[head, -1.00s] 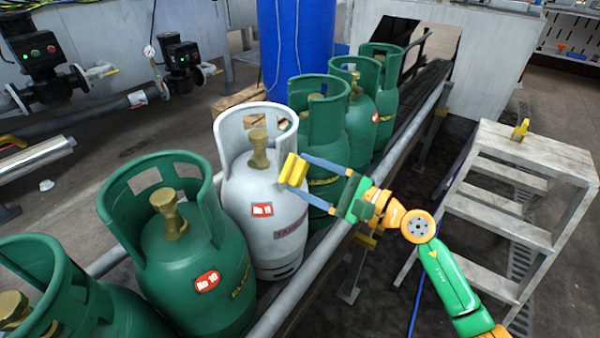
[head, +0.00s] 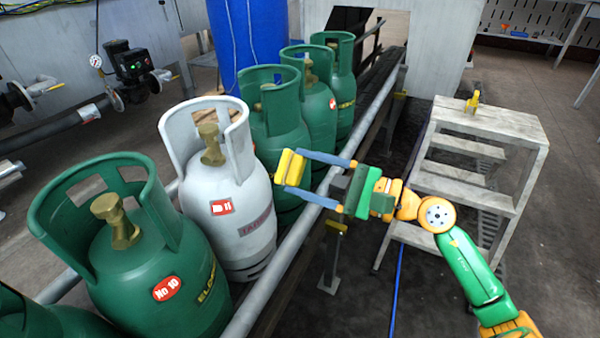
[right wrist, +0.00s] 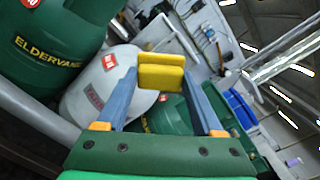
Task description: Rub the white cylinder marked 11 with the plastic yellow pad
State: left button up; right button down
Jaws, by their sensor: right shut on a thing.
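The white cylinder (head: 240,200) with a red label stands upright on the conveyor between green cylinders. Its collar and brass valve face up. It also shows tilted in the right wrist view (right wrist: 90,88). My right gripper (head: 291,170) is shut on the yellow pad (head: 286,165), which sits between the fingertips. The pad also shows in the right wrist view (right wrist: 161,72). In the head view the pad is just right of the white cylinder; a small gap seems to separate them. My left gripper is not in view.
The green cylinder marked No 10 (head: 150,275) stands nearest on the left, and several green cylinders (head: 312,100) stand behind. A conveyor rail (head: 275,270) runs beside them. A grey step stand (head: 490,125) is at the right, with a yellow object (head: 473,101) on top.

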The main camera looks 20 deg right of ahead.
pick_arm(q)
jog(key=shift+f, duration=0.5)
pick_arm(e)
jog(key=shift+f, duration=0.5)
jog(key=r+p, duration=0.2)
jog(key=a+r+p, duration=0.1)
jog(key=shift+w+r+p, duration=0.1)
jog(key=shift+w+p, duration=0.2)
jog(key=shift+w, duration=0.05)
jog(key=shift+w+a+f+p, duration=0.55)
jog(key=shift+w+a+p, duration=0.15)
jog(key=shift+a+p, duration=0.2)
pick_arm(q)
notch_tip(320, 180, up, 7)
jog(key=p, duration=0.1)
jog(key=shift+p, duration=0.4)
pick_arm(e)
jog(key=x, duration=0.5)
jog(key=shift+f, duration=0.15)
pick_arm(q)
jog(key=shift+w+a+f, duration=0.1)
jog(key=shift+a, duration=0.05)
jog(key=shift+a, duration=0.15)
pick_arm(e)
jog(key=shift+w+a, duration=0.15)
jog(key=shift+w, duration=0.05)
